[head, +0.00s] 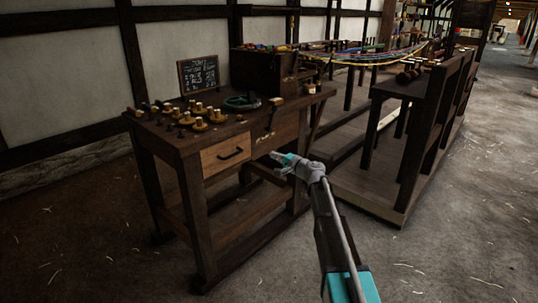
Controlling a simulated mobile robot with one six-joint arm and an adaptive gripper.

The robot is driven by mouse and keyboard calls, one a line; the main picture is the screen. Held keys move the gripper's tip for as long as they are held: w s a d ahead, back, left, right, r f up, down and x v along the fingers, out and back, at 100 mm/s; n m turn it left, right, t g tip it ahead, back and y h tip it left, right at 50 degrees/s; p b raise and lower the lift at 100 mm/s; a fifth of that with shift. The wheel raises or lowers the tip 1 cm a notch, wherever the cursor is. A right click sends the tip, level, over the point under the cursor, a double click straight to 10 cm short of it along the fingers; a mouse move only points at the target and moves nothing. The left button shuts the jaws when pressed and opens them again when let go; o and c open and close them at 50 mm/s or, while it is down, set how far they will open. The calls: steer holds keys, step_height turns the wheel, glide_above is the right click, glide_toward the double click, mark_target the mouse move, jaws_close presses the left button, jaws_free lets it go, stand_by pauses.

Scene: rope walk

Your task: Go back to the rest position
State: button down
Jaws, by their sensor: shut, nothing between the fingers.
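My gripper (280,158) is at the end of my arm, which reaches up from the bottom of the head view. It is shut and empty, in front of the right part of a dark wooden workbench (196,143). It appears to the right of the bench's lighter drawer (225,154) with a black handle. I cannot tell how far the gripper is from the bench front. The drawer looks closed.
Several small wooden pieces (199,125) and a dark green coil (242,102) lie on the bench. A chalkboard (198,74) stands behind them. A long rope frame (420,90) stands at right. Straw-strewn floor (455,225) is open at the front right.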

steer(key=shift+s+d, duration=0.1)
stand_by(0.3)
steer(key=s+a+f+n+g+h, duration=0.1)
steer(key=s+f+n+g, duration=0.2)
steer(key=s, duration=0.4)
steer(key=s+a+f+n+g+h+p, duration=0.1)
steer(key=s+f+n+g+h, duration=0.1)
steer(key=s+f, duration=0.3)
steer(key=s+f+n+g+h, duration=0.1)
steer(key=s+f+n+g, duration=0.15)
steer(key=s, duration=0.55)
steer(key=s+d+f+n+g+h+p, duration=0.1)
steer(key=s+d+f+g+h, duration=0.15)
steer(key=s, duration=0.45)
steer(key=s+d+f+g+h, duration=0.1)
steer(key=s+d+h, duration=0.25)
steer(key=s, duration=0.35)
steer(key=s+d+f+n+g+h+p, duration=0.1)
steer(key=s+d+f+g+h, duration=0.1)
steer(key=s+d, duration=0.35)
step_height(320, 180, up, 37)
steer(key=a+p, duration=0.1)
steer(key=p, duration=3.6)
steer(key=shift+s+a+r, duration=0.2)
steer(key=shift+s+a, duration=0.15)
steer(key=shift+s, duration=0.1)
